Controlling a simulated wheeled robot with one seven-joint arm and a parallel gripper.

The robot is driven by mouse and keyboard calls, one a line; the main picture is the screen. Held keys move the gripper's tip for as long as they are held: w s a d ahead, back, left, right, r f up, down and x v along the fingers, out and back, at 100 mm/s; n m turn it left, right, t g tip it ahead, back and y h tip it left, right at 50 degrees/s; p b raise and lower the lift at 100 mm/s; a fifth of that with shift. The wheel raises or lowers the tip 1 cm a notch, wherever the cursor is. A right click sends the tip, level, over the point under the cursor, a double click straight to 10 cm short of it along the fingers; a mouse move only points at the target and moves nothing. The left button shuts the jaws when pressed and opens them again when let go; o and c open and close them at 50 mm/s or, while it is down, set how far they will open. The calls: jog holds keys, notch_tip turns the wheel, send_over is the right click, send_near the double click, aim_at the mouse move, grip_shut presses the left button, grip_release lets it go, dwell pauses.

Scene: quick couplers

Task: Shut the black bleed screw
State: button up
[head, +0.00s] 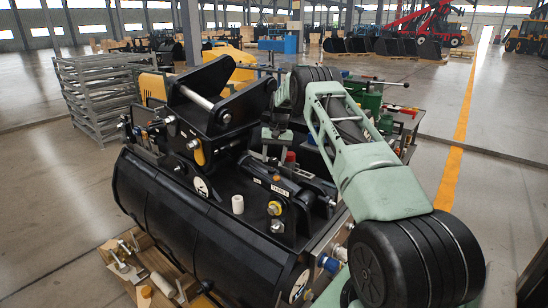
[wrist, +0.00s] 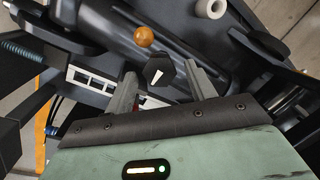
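A black knob with a white pointer mark, which looks like the black bleed screw (wrist: 159,76), shows in the wrist view between the two grey fingers of my gripper (wrist: 161,70). The fingers stand apart, with a visible gap on each side of the knob, so my gripper is open around it. Whether the fingertips reach down to its depth I cannot tell. An orange-brown ball (wrist: 144,36) sits just beyond the knob, near a black cylinder (wrist: 175,40). In the head view my arm reaches over the black attachment (head: 190,235), and the knob cannot be made out.
A white roller-like piece (head: 237,204) stands on the attachment; it also shows in the wrist view (wrist: 210,8). A black bracket with a steel pin (head: 197,98) rises on the left. A wooden crate (head: 180,290) lies at the front left. A grey rack (head: 95,95) stands behind.

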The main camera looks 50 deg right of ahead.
notch_tip(320, 180, up, 17)
jog(key=s+d+b, duration=0.1)
jog(key=d+b, duration=0.1)
jog(key=shift+d, duration=0.2)
jog(key=shift+r, duration=0.1)
dwell(0.5)
